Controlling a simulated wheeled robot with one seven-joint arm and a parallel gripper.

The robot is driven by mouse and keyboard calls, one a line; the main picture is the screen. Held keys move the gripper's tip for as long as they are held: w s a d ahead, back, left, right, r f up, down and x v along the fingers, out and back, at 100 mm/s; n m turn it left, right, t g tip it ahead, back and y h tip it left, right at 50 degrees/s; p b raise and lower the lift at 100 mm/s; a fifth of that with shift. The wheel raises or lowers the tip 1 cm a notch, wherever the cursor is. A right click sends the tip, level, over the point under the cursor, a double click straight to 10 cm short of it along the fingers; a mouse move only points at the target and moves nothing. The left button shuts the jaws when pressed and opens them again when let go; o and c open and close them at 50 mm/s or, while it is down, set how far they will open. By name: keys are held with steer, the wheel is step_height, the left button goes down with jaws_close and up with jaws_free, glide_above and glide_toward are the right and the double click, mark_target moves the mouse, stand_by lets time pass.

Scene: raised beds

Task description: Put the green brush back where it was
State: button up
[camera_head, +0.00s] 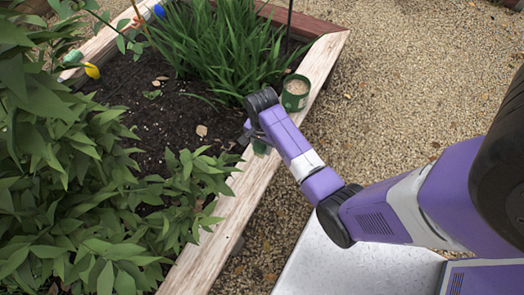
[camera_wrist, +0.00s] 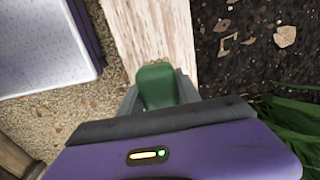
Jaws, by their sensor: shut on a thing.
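The green brush (camera_wrist: 158,86) shows in the wrist view between my two fingers, with a strip of pale bristles at its far end. My gripper (camera_wrist: 158,94) is shut on it. In the head view my gripper (camera_head: 247,136) is over the inner side of the bed's wooden edge, and a small green part of the brush (camera_head: 261,147) shows under it. The pale wooden edge (camera_wrist: 150,28) lies beneath the brush in the wrist view. I cannot tell whether the brush touches the wood. Most of the brush is hidden by my arm in the head view.
A green pot with pale contents (camera_head: 295,94) stands on the wooden edge (camera_head: 222,215), just beyond my gripper. Grassy plants (camera_head: 225,50) and a leafy bush (camera_head: 60,170) grow in the bed. A yellow-tipped tool (camera_head: 92,71) lies at the far left. The near edge is clear.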

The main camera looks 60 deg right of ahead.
steer(key=shift+f+b, duration=0.6)
steer(key=shift+f, duration=1.7)
steer(key=shift+f, duration=0.15)
steer(key=o, duration=1.3)
